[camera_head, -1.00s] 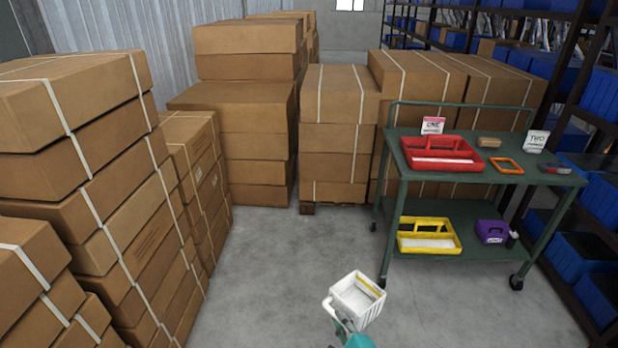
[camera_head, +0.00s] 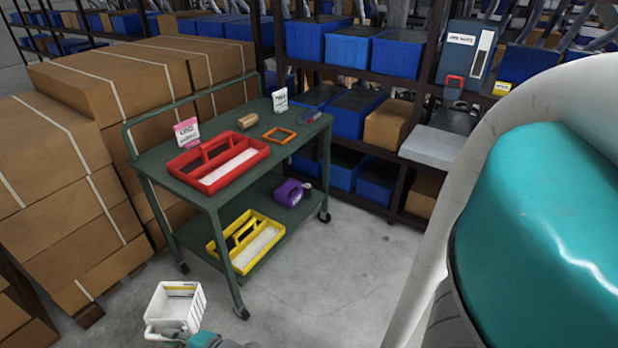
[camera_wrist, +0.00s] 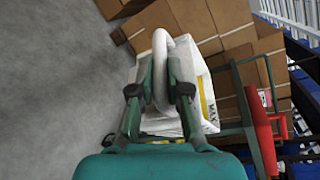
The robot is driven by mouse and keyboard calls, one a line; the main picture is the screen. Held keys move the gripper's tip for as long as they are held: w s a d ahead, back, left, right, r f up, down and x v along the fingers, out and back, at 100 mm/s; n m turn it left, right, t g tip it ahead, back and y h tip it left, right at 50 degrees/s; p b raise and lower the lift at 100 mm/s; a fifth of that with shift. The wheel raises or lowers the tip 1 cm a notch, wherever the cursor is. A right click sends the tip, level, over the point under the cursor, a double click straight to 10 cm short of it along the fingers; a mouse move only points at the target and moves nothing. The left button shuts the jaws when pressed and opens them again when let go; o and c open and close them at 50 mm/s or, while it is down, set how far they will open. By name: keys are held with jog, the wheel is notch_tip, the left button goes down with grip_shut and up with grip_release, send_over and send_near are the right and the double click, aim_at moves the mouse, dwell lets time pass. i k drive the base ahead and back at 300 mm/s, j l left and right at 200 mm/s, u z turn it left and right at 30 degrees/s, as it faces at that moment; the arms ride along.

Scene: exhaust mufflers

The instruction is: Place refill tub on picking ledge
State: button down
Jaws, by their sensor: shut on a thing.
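The refill tub is the white open-topped tub (camera_head: 172,311) low in the head view, with a yellow-edged label inside. In the wrist view the tub (camera_wrist: 204,80) shows a "MAX" label and is partly hidden by the fingers. My gripper (camera_wrist: 160,82) is shut on its round white handle. The tub hangs in front of the green cart, near its front left leg. A pale grey ledge (camera_head: 433,147) juts from the dark rack at the right, below a grey-blue dispenser-like box; it looks like the picking ledge. Its top is mostly bare.
The green cart (camera_head: 155,168) carries a red tote (camera_head: 236,177) on top, with a yellow tote (camera_head: 262,243) and purple box (camera_head: 288,192) below. Brown cartons (camera_head: 50,180) fill the left. Open floor (camera_head: 350,265) lies right of the cart. My arm covers the far right.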

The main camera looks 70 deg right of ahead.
aim_at(438, 142)
jog(key=z, duration=1.65)
